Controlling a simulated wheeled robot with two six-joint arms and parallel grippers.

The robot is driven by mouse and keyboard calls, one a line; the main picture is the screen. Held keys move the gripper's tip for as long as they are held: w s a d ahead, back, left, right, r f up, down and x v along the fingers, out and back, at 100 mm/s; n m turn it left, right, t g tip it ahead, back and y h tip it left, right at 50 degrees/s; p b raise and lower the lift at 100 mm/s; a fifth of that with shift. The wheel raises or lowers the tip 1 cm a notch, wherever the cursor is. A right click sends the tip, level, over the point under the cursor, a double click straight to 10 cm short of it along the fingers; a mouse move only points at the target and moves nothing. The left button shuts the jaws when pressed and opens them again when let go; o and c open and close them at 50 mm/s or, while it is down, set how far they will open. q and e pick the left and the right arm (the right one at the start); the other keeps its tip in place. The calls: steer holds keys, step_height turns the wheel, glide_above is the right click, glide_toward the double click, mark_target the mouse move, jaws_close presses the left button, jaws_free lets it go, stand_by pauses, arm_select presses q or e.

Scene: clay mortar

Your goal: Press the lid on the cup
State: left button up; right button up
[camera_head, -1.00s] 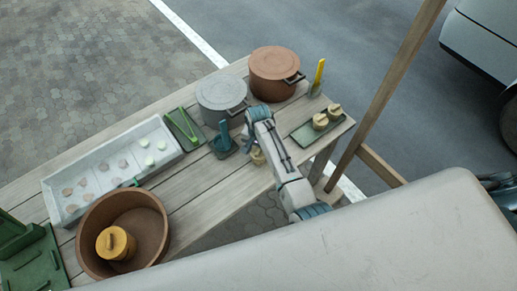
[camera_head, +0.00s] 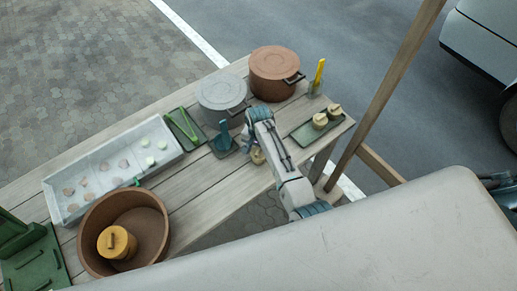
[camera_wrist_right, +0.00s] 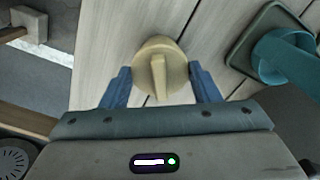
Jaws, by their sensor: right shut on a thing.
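A round tan lid (camera_wrist_right: 160,70) with a raised bar across its top lies between the fingers of my right gripper (camera_wrist_right: 161,86) in the right wrist view. The blue fingers are shut against its two sides. In the head view my right gripper (camera_head: 256,146) is low over the table, and part of the tan piece (camera_head: 258,156) shows below it. The lid hides what is under it from above, so I cannot tell how it sits on a cup. My left gripper is not in view.
A teal stand (camera_head: 223,141) is close on the left. Grey (camera_head: 222,92) and brown (camera_head: 275,68) pots stand behind. A brown tub (camera_head: 157,212) holds a yellow lidded pot (camera_head: 116,242).

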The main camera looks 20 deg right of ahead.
steer(key=shift+f, duration=0.45)
stand_by(1.0)
steer(key=o, duration=1.4)
steer(key=shift+o, duration=0.2)
steer(key=shift+r, duration=0.1)
steer(key=shift+r, duration=2.9)
jaws_close()
